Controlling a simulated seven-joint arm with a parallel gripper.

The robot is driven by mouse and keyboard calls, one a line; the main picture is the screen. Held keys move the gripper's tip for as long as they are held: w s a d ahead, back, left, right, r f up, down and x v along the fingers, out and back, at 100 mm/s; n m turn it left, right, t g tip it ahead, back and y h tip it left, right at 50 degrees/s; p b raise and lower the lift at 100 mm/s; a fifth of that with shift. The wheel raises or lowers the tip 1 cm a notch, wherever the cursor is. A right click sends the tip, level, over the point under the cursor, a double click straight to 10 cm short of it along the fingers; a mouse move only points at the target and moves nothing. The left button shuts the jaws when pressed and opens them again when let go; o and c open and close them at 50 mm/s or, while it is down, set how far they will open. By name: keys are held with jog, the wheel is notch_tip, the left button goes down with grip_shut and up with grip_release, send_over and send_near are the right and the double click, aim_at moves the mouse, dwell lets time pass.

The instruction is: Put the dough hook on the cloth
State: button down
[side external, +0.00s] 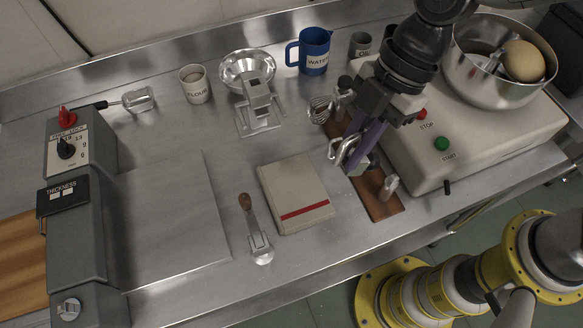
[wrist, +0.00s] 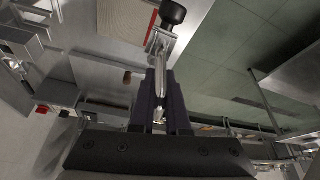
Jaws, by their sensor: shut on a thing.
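The dough hook (side external: 343,150) is a bent, shiny metal piece at my gripper's fingertips in the side external view. My gripper (side external: 361,150) points down with its purple fingers shut on it, over the strip right of the cloth. In the wrist view the metal piece (wrist: 160,62) shows between the fingertips (wrist: 160,88). The cloth (side external: 290,187) is a folded beige rectangle with a red stripe, flat on the steel table. It also shows at the top of the wrist view (wrist: 122,22). The fingers partly hide the hook.
A wooden board (side external: 380,205) with an upright grey-topped piece (side external: 389,185) lies right of the cloth. A whisk (side external: 320,109) stands behind. The mixer body (side external: 470,140) with its bowl is at right. A wooden-handled scraper (side external: 258,240) lies left of the cloth.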

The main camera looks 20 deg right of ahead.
jog(key=shift+w+a+f, duration=1.05)
jog(key=shift+a+f, duration=0.25)
jog(key=shift+f, duration=0.55)
jog(key=shift+w+a+f, duration=1.05)
jog(key=shift+a+f, duration=0.25)
jog(key=shift+f, duration=0.55)
jog(key=shift+w+a+f, duration=1.05)
jog(key=shift+a+f, duration=0.25)
jog(key=shift+f, duration=0.55)
jog(key=shift+f, duration=0.1)
jog(key=c, duration=0.9)
grip_release()
jog(key=shift+f, duration=0.1)
jog(key=v, duration=1.2)
jog(key=shift+d, duration=0.15)
